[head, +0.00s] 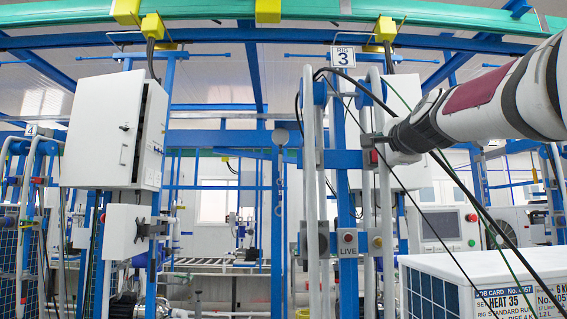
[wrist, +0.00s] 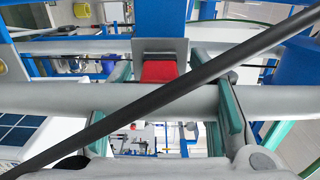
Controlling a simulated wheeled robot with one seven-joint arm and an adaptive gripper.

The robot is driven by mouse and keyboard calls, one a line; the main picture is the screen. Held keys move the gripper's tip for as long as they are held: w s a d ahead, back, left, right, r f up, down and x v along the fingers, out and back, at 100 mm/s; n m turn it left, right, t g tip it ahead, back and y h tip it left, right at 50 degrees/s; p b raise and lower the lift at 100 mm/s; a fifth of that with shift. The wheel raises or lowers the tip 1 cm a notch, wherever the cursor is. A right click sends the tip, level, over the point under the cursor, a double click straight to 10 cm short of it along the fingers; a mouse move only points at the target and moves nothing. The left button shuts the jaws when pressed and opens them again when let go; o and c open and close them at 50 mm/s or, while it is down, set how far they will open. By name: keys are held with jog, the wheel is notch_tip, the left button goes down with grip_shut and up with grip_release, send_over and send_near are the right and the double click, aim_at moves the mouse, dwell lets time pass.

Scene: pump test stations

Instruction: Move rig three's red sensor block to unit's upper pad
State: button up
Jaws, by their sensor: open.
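The red sensor block (wrist: 160,72) sits against a grey square plate (wrist: 160,46) in the wrist view. In the head view the red block (head: 373,157) shows small beside the upright pipes under the "RIG 3" sign (head: 343,56). My gripper (head: 378,147) is at those pipes, at the block's height. In the wrist view my gripper (wrist: 173,92) is open, its green-faced fingers on either side of the block with gaps. A grey pipe (wrist: 70,100) crosses between the fingers, in front of the block. The white unit (head: 440,293) with a job card stands lower right; I cannot make out its upper pad.
A black cable (wrist: 200,80) runs diagonally across the wrist view, in front of the block and pipe. More cables (head: 460,185) hang below my arm in the head view. A white cabinet (head: 115,130) stands at left.

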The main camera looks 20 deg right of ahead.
aim_at(383, 153)
dwell(0.3)
grip_shut()
jog(key=shift+s, duration=0.15)
jog(key=shift+p+v, duration=0.55)
jog(key=shift+v, duration=2.3)
jog(key=shift+s+a, duration=0.1)
